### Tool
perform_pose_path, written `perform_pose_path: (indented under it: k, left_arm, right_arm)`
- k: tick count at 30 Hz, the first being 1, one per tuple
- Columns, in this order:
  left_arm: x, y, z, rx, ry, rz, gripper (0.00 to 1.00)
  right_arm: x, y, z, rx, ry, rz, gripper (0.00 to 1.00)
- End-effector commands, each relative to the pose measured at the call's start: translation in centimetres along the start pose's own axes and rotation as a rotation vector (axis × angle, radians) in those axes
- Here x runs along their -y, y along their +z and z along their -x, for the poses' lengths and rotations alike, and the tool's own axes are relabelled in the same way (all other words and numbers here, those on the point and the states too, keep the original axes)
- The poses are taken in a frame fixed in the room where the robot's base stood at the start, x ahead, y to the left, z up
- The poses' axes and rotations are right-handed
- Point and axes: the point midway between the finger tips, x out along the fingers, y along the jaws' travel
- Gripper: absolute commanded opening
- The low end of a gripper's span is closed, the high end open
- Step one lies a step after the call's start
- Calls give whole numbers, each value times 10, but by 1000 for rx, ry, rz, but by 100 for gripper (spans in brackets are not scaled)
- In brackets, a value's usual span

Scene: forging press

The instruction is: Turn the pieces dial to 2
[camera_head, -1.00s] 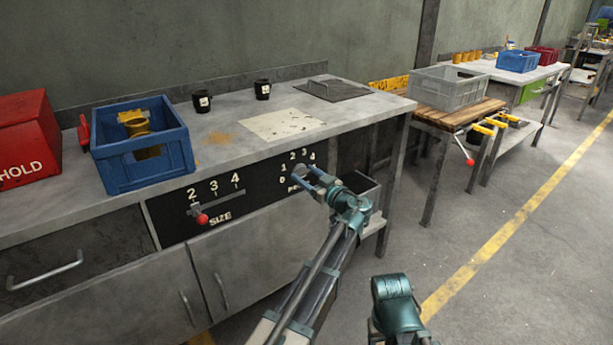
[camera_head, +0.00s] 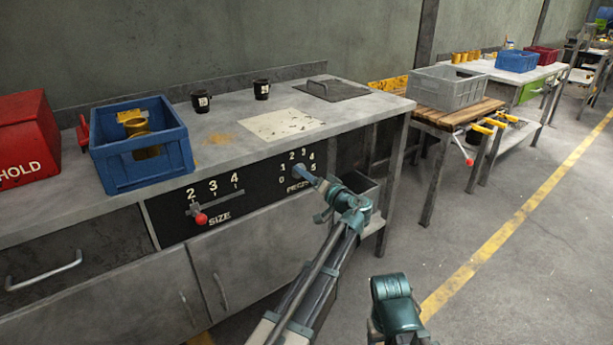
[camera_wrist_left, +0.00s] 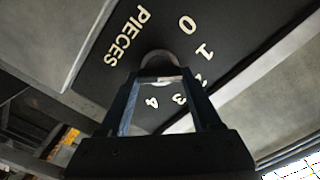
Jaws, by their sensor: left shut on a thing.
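Left of the dial is the SIZE scale with a red-knobbed lever (camera_head: 201,218). On the bench top (camera_head: 225,165) stand a blue crate (camera_head: 140,175) and two dark cups (camera_head: 201,101). A grey crate (camera_head: 449,90) sits on a wooden table at right. The floor at right is clear.

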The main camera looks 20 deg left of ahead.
Motion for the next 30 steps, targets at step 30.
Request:
perform_pose_path:
  k: [30]
  left_arm:
    - [-2, 1, 1, 1, 2, -454, 9]
  right_arm:
    - [0, 0, -2, 0, 0, 0, 66]
